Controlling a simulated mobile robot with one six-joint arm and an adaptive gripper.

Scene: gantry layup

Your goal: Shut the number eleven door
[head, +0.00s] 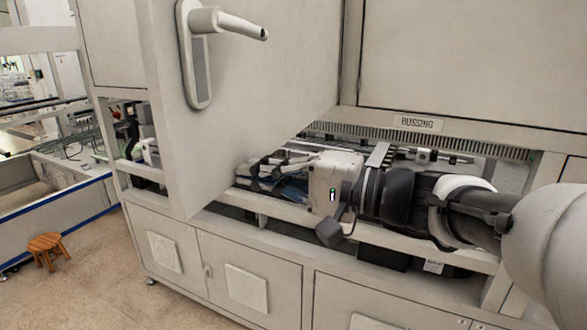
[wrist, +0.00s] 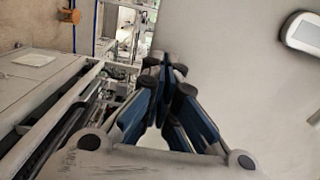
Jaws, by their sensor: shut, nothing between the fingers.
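The door (head: 275,75) stands open, swung out from the cabinet, with a lever handle (head: 228,22) on the face I see. I cannot read any number eleven on it. My gripper (head: 246,172) is low beside the door's bottom edge, over the cabinet's inner ledge. Its fingers are shut and empty. In the wrist view the gripper (wrist: 165,72) has its fingertips together in front of the pale door panel (wrist: 225,65). A handle plate (wrist: 303,33) shows at the upper right there. I cannot tell whether the fingers touch the door.
A label reading "BUSSING" (head: 417,123) is on the cabinet frame. Lower cabinet doors (head: 245,285) are closed. A wooden stool (head: 47,248) stands on open floor at the left, beside a low blue-edged unit (head: 85,205).

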